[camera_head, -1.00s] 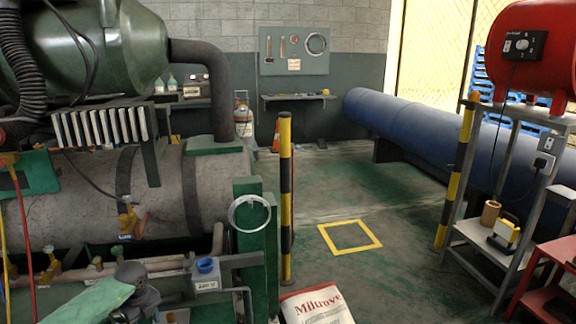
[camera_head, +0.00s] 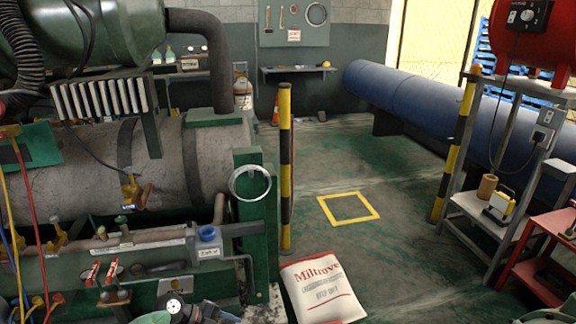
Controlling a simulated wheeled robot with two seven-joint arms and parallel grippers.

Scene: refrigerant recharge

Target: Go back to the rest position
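A dark, rounded part with a white disc and a strip of green, which seem to be my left arm, show at the bottom edge, left of centre. No gripper fingers can be made out, so I cannot see whether my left gripper holds anything. My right arm and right gripper are out of view. Two red-handled valves (camera_head: 102,272) on the machine's front are in plain view.
A grey tank (camera_head: 70,190) and pipework fill the left. A white sack (camera_head: 322,290) lies on the floor beside a striped post (camera_head: 286,170). A yellow floor square (camera_head: 349,208) is empty. A shelf rack (camera_head: 480,215) and red cart (camera_head: 545,265) stand at right.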

